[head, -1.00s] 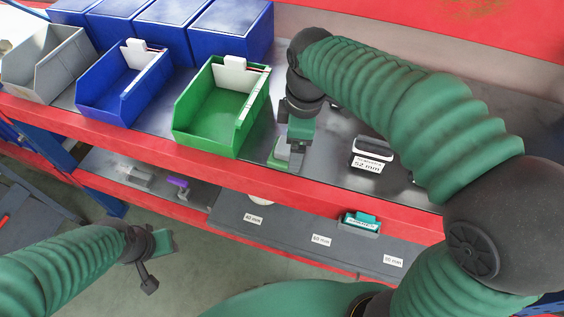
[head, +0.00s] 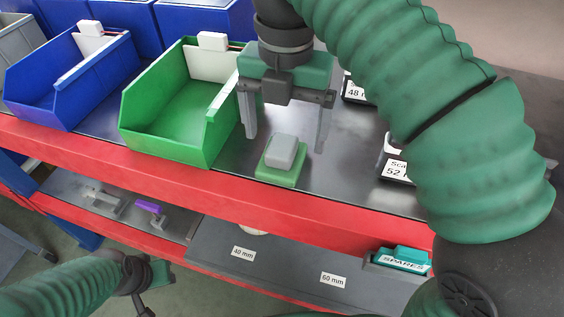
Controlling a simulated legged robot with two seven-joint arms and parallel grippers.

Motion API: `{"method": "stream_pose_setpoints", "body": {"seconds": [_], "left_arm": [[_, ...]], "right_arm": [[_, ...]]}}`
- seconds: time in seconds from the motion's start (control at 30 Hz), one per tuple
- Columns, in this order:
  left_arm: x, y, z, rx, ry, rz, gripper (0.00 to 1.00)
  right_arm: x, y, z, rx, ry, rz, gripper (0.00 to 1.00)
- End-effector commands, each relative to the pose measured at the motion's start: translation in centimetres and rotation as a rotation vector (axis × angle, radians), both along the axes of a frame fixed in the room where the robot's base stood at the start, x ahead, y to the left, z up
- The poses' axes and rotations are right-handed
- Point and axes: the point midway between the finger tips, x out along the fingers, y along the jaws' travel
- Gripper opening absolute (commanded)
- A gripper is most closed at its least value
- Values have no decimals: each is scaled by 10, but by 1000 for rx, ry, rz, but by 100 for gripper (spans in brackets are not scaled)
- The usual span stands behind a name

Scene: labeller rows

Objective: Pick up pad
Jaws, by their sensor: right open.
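The pad (head: 281,157), a pale grey block on a green base, stands on the dark metal shelf near its red front edge, just right of the green bin. My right gripper (head: 286,138) is open, fingers pointing down, one on each side of the pad in the picture. The fingers look apart from the pad, with nothing between them held. My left gripper (head: 142,284) is low at the left, away from the shelf, and its jaws are too unclear to read.
A green bin (head: 165,143) stands close left of my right gripper, with a blue bin (head: 42,105) beyond. Labelled holders, one reading 52 (head: 396,170), sit to the right, partly behind my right arm. A lower shelf carries a purple-handled tool (head: 150,208) and a SPARES block (head: 402,260).

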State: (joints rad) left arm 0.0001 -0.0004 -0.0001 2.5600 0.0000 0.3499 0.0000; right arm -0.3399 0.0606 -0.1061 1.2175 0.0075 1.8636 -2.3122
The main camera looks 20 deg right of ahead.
Motion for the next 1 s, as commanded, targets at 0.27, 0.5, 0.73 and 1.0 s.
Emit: {"method": "stream_pose_setpoints", "body": {"seconds": [0.27, 0.5, 0.73, 1.0], "left_arm": [[0, 0, -27, 0, 1, 0, 36], [0, 0, -25, 0, 0, 0, 36], [0, 0, -25, 0, 0, 0, 36], [0, 0, -26, 0, 0, 0, 36]], "right_arm": [[-1, 4, -41, -1, -1, 0, 89], [-1, 4, -39, -1, -1, -1, 76], [-1, 4, -39, -1, 0, -1, 46], [-1, 4, -40, -1, 0, -1, 23]]}}
